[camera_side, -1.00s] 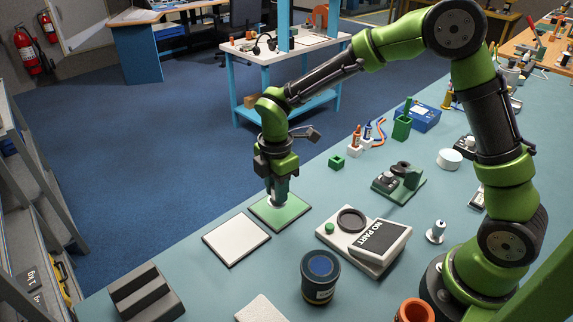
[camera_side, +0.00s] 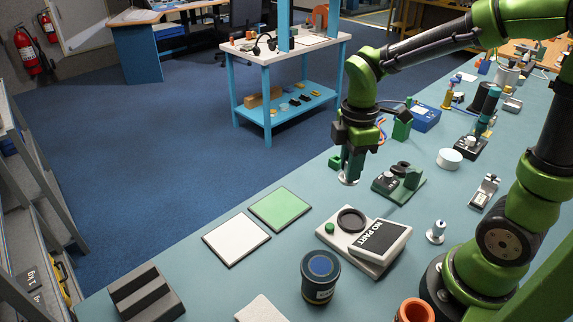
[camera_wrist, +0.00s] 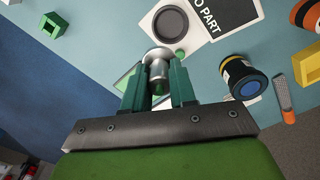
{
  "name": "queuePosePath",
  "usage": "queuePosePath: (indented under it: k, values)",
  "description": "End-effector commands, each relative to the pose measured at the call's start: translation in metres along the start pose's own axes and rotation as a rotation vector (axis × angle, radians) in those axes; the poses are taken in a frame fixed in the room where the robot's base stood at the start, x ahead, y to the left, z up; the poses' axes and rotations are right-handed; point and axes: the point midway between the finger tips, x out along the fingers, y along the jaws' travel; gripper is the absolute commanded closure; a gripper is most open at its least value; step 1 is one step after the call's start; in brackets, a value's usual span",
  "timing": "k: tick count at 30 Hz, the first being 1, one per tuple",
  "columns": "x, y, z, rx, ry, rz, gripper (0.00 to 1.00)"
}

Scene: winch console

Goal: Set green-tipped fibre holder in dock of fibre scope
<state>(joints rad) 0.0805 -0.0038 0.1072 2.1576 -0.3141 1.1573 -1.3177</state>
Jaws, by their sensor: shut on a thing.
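My gripper (camera_side: 351,164) is shut on the fibre holder (camera_side: 348,180), a small silver piece with a round flange at its lower end. In the wrist view my gripper (camera_wrist: 158,80) has the silver holder (camera_wrist: 158,62) between its two dark green fingers, and a green end shows between them. The likely fibre scope (camera_side: 335,234) is a pale unit with a dark round dock (camera_side: 352,220), a green button and a tilted screen reading "NO PART". My gripper and the holder are above the bench behind it, apart from the dock. The dock also shows in the wrist view (camera_wrist: 171,24).
A green pad (camera_side: 279,208) and a white pad (camera_side: 236,239) lie bare at left. A dark jar (camera_side: 320,278) and another silver piece (camera_side: 436,232) stand near the scope.

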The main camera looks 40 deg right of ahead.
Motion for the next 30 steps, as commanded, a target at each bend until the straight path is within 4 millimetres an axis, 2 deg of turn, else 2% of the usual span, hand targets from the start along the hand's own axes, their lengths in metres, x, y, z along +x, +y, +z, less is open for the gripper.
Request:
queuePosePath:
  k: [3, 7, 13, 19, 24, 30]
  values:
    - [0.005, -0.016, 0.013, 0.058, 0.000, -0.001, 1.00]
    - [0.021, -0.023, 0.016, 0.081, -0.003, -0.005, 1.00]
    - [0.058, -0.023, 0.016, 0.087, -0.004, -0.006, 1.00]
    - [0.078, -0.022, 0.015, 0.085, -0.002, -0.003, 1.00]
    - [0.103, -0.022, 0.015, 0.085, -0.003, -0.005, 1.00]
    - [0.110, -0.021, 0.015, 0.086, 0.000, 0.000, 1.00]
